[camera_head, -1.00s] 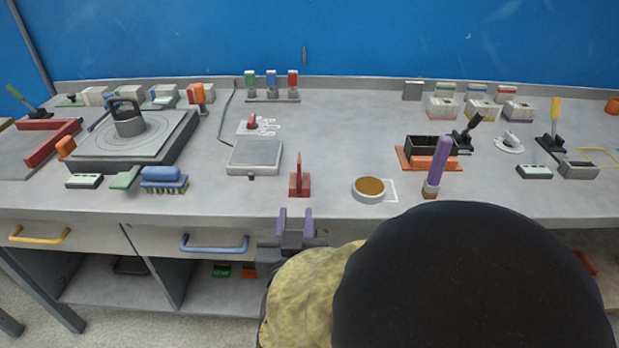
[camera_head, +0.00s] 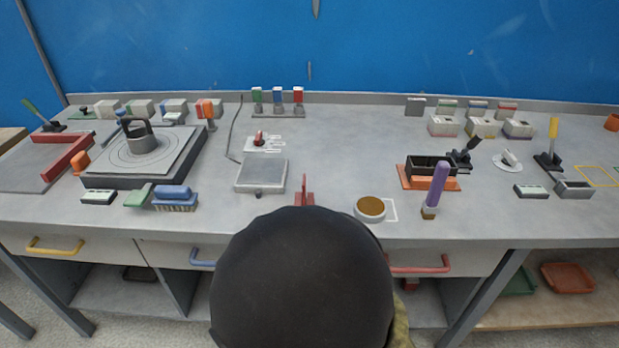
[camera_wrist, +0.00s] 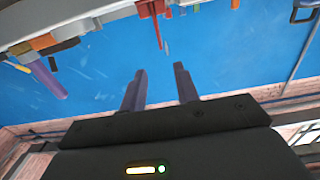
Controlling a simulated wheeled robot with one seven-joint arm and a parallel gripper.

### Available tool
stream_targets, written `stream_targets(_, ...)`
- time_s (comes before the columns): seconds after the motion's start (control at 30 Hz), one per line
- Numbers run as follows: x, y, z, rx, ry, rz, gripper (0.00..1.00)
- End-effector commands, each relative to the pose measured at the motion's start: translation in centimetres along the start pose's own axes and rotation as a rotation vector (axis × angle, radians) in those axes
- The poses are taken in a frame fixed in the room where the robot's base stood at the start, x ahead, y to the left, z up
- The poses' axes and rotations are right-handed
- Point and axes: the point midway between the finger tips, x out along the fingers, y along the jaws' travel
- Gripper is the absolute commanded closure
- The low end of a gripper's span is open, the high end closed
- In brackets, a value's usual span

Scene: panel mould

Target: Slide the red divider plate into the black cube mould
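The red divider plate (camera_head: 304,188) stands upright near the front edge of the bench in the head view, its lower part hidden behind my arm. In the wrist view the plate (camera_wrist: 157,30) points down the picture from its red base, ahead of my gripper and apart from it. My gripper (camera_wrist: 159,68) is open, with nothing between its two purple-grey fingers; it is hidden in the head view. The black cube mould (camera_head: 418,162) sits on an orange base to the right of the plate, its top open.
A purple-handled tool (camera_head: 438,185) stands in front of the mould. A round brown-topped dish (camera_head: 370,208) lies between plate and mould. A grey scale-like block (camera_head: 261,176) is left of the plate. Bench between scale and mould is mostly clear.

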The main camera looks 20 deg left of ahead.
Motion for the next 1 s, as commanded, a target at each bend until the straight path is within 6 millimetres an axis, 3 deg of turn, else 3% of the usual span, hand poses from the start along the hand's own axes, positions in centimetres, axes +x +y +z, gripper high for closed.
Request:
stream_targets(0.23, 0.7, 0.2, -0.3, -0.002, -0.007, -0.002, 0.69)
stream_targets(0.7, 9.0, 0.2, 0.2, 0.002, -0.004, -0.002, 0.69)
stream_targets(0.83, 10.3, 0.2, 0.2, 0.002, -0.005, -0.003, 0.69)
stream_targets(1.0, 10.4, 0.1, 0.2, 0.002, -0.006, -0.004, 0.69)
